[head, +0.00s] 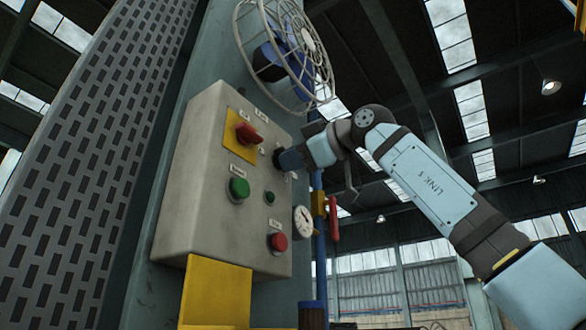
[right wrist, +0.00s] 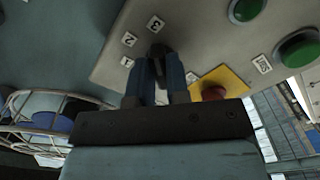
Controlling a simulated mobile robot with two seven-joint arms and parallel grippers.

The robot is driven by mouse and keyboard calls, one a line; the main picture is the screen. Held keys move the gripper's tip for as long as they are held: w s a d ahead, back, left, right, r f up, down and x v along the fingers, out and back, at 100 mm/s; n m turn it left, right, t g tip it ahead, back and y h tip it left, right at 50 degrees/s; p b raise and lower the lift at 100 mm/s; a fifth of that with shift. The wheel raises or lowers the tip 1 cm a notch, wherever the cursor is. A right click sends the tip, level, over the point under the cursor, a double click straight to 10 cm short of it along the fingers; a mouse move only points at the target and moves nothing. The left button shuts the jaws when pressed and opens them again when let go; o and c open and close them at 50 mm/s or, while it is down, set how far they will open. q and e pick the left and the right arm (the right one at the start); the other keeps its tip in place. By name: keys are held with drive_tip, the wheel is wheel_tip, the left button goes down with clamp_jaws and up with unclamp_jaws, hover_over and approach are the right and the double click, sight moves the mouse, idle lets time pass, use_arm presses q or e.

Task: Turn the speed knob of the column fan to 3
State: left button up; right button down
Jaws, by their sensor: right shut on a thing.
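The grey control box (head: 205,165) is fixed to the column. The dark speed knob (head: 278,157) is at its right side, mostly hidden by my right gripper (head: 291,160). In the right wrist view, my right gripper (right wrist: 160,85) is shut on the knob (right wrist: 157,52), with a finger on each side. The 3 label (right wrist: 155,23) is just above the knob, and the 2 label (right wrist: 129,39) is to its upper left. The knob's dark end seems to point towards 3, but its exact setting is hard to tell. My left gripper is in neither view.
The caged fan (head: 288,52) is above the box. The box also carries a red switch (head: 247,135) on a yellow plate, a green button (head: 239,189), a small green lamp (head: 270,197) and a red button (head: 278,242). A gauge (head: 303,221) and blue pipe (head: 321,265) are at the right.

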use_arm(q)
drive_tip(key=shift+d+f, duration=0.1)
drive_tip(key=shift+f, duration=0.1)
use_arm(e)
drive_tip(key=shift+m, duration=0.5)
drive_tip(key=c, duration=1.1)
unclamp_jaws()
use_arm(q)
drive_tip(key=shift+b, duration=0.3)
use_arm(e)
drive_tip(key=shift+d, duration=0.1)
use_arm(q)
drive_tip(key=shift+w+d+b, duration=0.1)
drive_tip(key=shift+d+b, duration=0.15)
drive_tip(key=shift+b, duration=0.7)
use_arm(e)
drive_tip(key=v, duration=1.3)
drive_tip(key=shift+s+d, duration=0.25)
drive_tip(key=shift+d, duration=0.05)
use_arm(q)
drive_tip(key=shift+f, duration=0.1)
